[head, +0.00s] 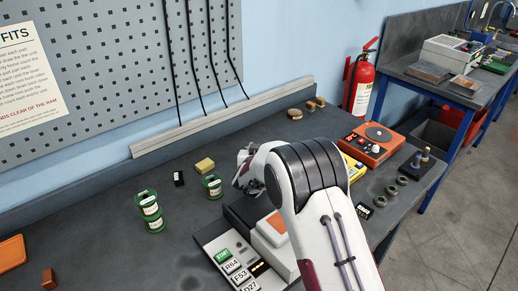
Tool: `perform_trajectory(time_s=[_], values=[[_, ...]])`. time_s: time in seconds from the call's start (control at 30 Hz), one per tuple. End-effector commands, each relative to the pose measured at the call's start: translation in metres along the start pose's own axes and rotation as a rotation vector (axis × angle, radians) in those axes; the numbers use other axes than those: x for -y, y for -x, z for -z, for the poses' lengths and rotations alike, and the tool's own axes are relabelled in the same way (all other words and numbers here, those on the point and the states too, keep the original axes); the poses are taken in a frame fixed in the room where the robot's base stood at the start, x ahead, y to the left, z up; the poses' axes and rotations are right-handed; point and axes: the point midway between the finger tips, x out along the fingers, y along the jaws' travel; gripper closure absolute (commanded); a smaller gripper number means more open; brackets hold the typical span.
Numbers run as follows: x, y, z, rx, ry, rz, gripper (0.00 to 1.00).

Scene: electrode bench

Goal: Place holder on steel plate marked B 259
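No marking B 259 can be read in the head view, and I cannot pick out the holder or the steel plate with certainty. My gripper (242,178) is dark and small in the picture, mostly covered by my own white and black wrist. It is over the middle of the bench, just right of a green labelled can (212,186). I cannot see its fingertips clearly or whether anything is between them. Several grey rings (391,190) lie at the right of the bench, beside a small dark stand (418,164).
An orange device (372,143) and fire extinguisher (361,86) are right. The left bench has free room.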

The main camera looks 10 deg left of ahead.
Motion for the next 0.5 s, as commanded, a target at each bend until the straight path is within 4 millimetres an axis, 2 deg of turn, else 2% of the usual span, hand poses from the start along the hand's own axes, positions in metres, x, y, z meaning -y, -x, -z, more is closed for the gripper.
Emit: perform_trajectory(time_s=[0.37, 0.4, 0.43, 0.5], values=[[0.0001, -0.001, -0.0009, -0.004, 0.0, 0.0, 1.0], [0.0001, -0.001, -0.0025, 0.0, 0.0, 0.0, 0.6], [0.0001, -0.001, -0.0025, 0.0, 0.0, 0.0, 0.53], [0.0, -0.001, -0.0024, 0.0, 0.0, 0.0, 0.53]])
